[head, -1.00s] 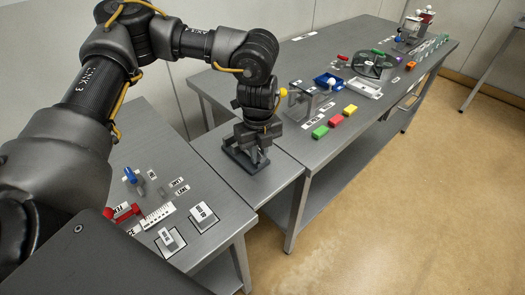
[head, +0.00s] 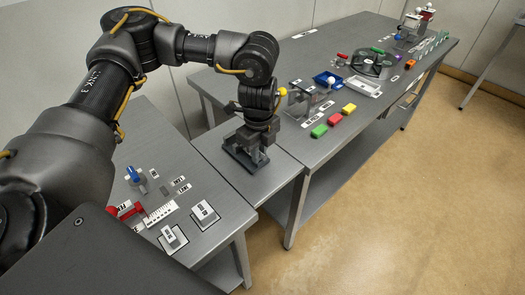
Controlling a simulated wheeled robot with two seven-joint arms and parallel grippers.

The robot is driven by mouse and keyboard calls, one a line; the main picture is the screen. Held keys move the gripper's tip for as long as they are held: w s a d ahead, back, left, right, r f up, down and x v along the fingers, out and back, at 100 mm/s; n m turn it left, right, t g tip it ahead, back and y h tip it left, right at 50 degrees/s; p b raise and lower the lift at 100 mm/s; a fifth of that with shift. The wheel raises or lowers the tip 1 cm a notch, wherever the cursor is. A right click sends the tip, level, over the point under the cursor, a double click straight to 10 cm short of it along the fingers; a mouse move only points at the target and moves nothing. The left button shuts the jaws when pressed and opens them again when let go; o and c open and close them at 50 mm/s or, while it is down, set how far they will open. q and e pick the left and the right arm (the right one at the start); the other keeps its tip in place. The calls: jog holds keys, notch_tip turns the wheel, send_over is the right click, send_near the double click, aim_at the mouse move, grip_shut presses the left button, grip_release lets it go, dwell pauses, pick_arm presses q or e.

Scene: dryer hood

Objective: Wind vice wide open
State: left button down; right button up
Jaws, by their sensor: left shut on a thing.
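The vice (head: 240,161) is a small dark grey device on the near end of the grey bench, in the middle of the head view. My left gripper (head: 258,144) points down onto it from above and is shut on its handle. The gripper and wrist hide the handle and most of the jaws, so I cannot tell how wide the jaws stand. Part of the dark base shows below and left of the gripper. My right gripper is out of view.
A side bench at lower left holds a blue-topped knob (head: 132,174), a red lever (head: 124,211) and labelled blocks (head: 204,212).

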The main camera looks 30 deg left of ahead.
pick_arm(q)
jog(key=shift+a+n, duration=0.15)
jog(key=shift+n, duration=0.55)
jog(key=shift+p, duration=0.3)
jog(key=shift+r+n+p, duration=0.15)
jog(key=shift+n+p, duration=0.4)
jog(key=shift+n, duration=0.65)
